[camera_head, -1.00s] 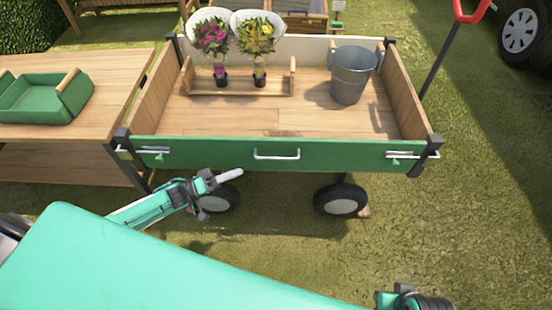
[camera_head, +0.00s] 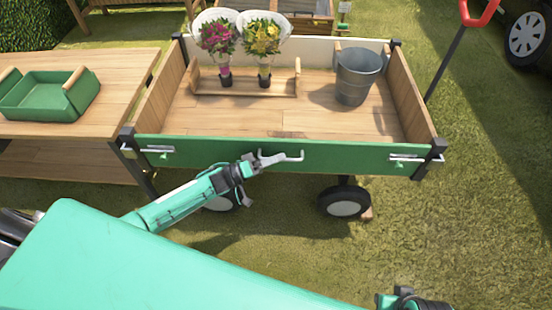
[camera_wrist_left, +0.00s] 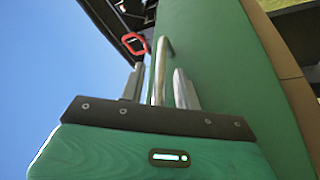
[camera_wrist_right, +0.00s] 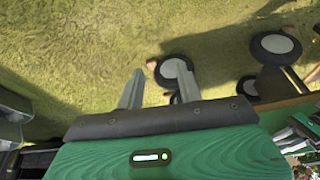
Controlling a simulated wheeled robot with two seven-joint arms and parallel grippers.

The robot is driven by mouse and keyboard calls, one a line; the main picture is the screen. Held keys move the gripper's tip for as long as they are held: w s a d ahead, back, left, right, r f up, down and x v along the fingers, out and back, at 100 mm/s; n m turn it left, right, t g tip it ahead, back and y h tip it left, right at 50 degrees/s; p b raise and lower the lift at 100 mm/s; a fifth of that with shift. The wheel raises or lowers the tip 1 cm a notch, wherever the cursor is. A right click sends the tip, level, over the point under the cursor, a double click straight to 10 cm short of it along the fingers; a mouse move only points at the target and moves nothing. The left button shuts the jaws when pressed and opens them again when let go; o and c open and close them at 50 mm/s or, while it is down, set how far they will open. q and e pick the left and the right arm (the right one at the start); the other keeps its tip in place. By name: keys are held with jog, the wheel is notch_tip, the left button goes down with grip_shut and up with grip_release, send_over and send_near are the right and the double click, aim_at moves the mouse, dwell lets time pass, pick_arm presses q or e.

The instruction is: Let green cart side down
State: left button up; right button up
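The green cart side (camera_head: 340,158) stands upright along the near edge of the wooden cart. A silver handle (camera_head: 290,156) sits at its middle, with a silver latch at the left end (camera_head: 160,151) and another at the right end (camera_head: 405,159). My left gripper (camera_head: 262,160) is at the left part of the handle. In the left wrist view its two fingers (camera_wrist_left: 158,88) are apart, with the handle bar (camera_wrist_left: 160,60) between them; I cannot tell whether they touch it. My right gripper (camera_wrist_right: 160,90) is open and empty above the grass, pointing toward the cart's wheels.
The cart bed holds a wooden tray (camera_head: 240,86) with two wrapped bouquets and a metal bucket (camera_head: 356,80). A wooden table (camera_head: 90,118) with a green crate (camera_head: 48,100) stands close at the left. Open grass (camera_head: 460,230) lies in front and to the right.

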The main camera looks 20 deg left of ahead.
pick_arm(q)
grip_shut()
jog(key=shift+s, duration=0.1)
